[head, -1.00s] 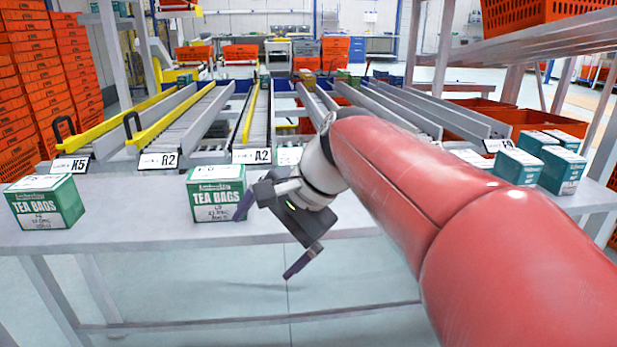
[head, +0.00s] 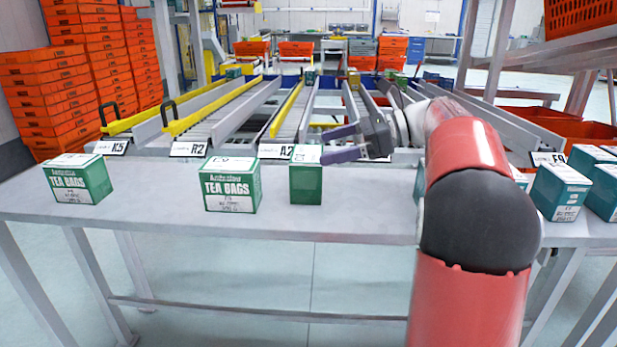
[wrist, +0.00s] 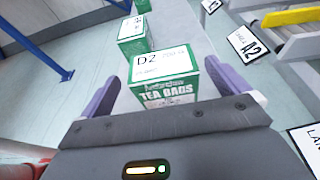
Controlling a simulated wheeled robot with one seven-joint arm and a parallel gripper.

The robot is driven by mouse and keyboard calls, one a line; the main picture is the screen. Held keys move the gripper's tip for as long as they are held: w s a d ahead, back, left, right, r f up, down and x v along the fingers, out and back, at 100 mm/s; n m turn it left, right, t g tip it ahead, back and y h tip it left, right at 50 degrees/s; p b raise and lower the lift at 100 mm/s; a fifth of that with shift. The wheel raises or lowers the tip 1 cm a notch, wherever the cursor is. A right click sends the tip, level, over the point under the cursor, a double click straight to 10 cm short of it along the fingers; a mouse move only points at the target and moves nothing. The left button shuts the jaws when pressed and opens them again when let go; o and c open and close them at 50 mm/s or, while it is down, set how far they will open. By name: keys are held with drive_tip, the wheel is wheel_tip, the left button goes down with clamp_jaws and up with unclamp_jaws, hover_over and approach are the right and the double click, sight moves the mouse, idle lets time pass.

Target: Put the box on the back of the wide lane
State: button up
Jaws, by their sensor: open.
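A green and white tea box (head: 306,182) stands upright on the near table, right of a second tea box (head: 231,187). My gripper (head: 325,146) is open, its purple fingers pointing left just above and behind the right-hand box. In the wrist view, a tea box marked D2 (wrist: 165,88) lies between the open fingers as seen from the wrist; I cannot tell whether they touch it. Roller lanes run away behind the table, with a wide roller lane (head: 226,112) behind the sign R2 (head: 188,149). The lanes right of A2 (head: 275,151) are partly hidden by my arm.
Another tea box (head: 76,182) stands at the table's left. Several tea boxes (head: 560,192) stand at the right end. Yellow and grey rails edge the lanes. Orange tote stacks (head: 55,95) stand at left. The table front (head: 150,215) is clear.

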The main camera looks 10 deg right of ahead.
sight(299, 160)
drive_tip(key=shift+f, duration=0.8)
drive_tip(key=shift+w+a, duration=0.15)
drive_tip(key=shift+a, duration=0.5)
drive_tip(key=x, duration=0.6)
drive_tip(key=shift+a, duration=0.1)
drive_tip(key=shift+c, duration=0.3)
drive_tip(key=c, duration=0.8)
